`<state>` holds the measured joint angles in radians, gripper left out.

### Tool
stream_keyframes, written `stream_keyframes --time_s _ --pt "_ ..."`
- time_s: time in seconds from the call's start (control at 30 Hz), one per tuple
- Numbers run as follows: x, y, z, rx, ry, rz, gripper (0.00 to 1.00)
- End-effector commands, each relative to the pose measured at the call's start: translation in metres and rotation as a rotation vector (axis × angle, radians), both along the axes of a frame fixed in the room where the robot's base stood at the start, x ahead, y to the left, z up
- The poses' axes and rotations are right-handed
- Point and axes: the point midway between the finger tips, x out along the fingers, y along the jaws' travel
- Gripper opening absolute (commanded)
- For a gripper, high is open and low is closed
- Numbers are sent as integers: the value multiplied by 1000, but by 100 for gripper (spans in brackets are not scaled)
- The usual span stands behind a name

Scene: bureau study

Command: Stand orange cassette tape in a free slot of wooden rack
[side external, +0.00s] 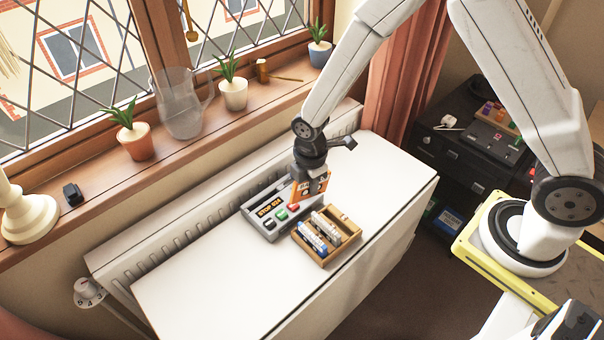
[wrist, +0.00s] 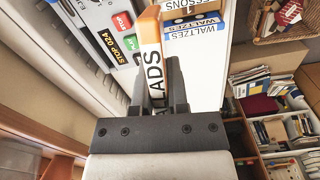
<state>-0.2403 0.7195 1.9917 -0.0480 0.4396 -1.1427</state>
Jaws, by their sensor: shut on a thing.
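My gripper (side external: 311,174) is shut on the orange cassette tape (side external: 296,190) and holds it above the far edge of the wooden rack. In the wrist view the cassette's spine (wrist: 150,38) shows, white with orange edges and the partly hidden letters "LADS", between my gripper's fingers (wrist: 158,85). The wooden rack (side external: 351,245) lies on the white top below and to the right of the cassette. It holds a blue-edged cassette (side external: 309,239), labelled "WALTZES" in the wrist view (wrist: 196,24), and pale-labelled cassettes (side external: 326,230). The rack's right part looks empty.
A grey device (side external: 253,221) with a "STOP 024" display and coloured buttons lies left of the rack, close to it. The white top (side external: 215,285) is clear toward the front left. A ribbed radiator (side external: 190,232) and windowsill with pots and a glass jug (side external: 181,103) run behind.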

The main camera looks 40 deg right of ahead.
Motion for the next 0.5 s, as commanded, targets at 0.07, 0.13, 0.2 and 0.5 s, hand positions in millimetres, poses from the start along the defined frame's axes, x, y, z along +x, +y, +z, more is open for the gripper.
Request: stream_keyframes --time_s 0.07,0.13,0.2,0.5 --pt "-2 -3 -4 -10 2 -60 0" --pt "-3 -6 -7 -19 5 -123 0" --pt "-5 -9 -10 -28 7 -188 0" --pt "-13 -22 -25 -71 30 -504 0"
